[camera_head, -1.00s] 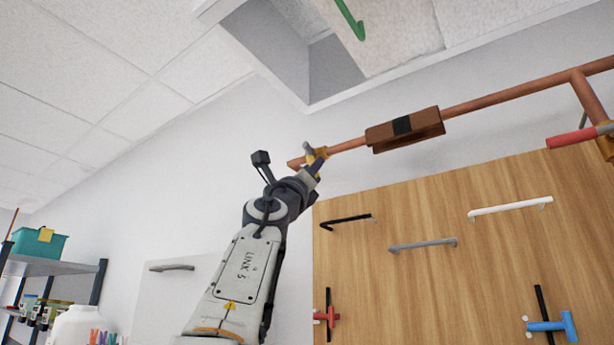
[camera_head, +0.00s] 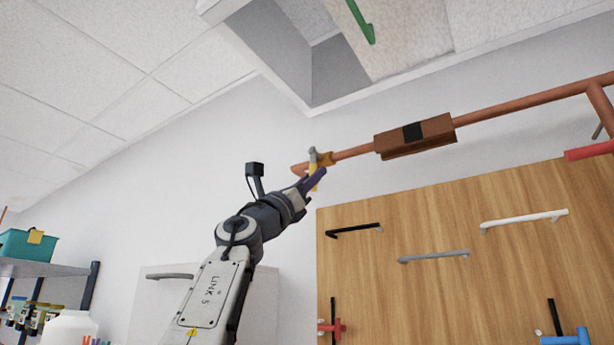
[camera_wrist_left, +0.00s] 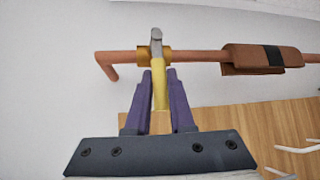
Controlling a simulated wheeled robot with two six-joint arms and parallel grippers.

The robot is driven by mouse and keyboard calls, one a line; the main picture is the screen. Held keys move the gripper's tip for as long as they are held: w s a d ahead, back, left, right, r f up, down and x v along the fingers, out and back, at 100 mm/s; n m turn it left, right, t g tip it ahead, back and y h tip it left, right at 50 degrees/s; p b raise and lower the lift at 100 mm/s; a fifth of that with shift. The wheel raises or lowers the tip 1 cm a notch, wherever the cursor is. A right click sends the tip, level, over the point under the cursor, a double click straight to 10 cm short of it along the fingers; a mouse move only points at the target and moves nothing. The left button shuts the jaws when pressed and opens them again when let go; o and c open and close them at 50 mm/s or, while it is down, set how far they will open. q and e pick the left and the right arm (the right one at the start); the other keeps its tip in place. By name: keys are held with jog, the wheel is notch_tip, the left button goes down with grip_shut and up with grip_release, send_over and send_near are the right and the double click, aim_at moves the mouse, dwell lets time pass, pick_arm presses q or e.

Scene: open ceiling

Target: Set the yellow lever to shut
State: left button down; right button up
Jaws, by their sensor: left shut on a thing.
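The yellow lever (camera_wrist_left: 159,93) hangs down from a brass valve body (camera_wrist_left: 147,57) on a copper pipe, roughly square to the pipe. It also shows small in the head view (camera_head: 313,180). My left gripper (camera_wrist_left: 158,80) has its purple fingers on either side of the lever and is shut on it. In the head view my left gripper (camera_head: 316,178) reaches up to the valve near the pipe's left end. The finger contact is partly hidden there. My right gripper does not show.
The copper pipe (camera_head: 350,153) runs along the wall and carries a brown block (camera_head: 415,137) right of the valve. A red handle (camera_head: 590,150) is farther right. A wooden panel (camera_head: 440,285) with several handles is below. An open ceiling gap is above.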

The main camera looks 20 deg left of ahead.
pick_arm(q)
jog(key=shift+w+f, duration=0.1)
jog(key=c, duration=0.8)
grip_release()
jog(key=b+v, duration=1)
jog(key=shift+s+a+f, duration=0.15)
jog(key=shift+s, duration=0.05)
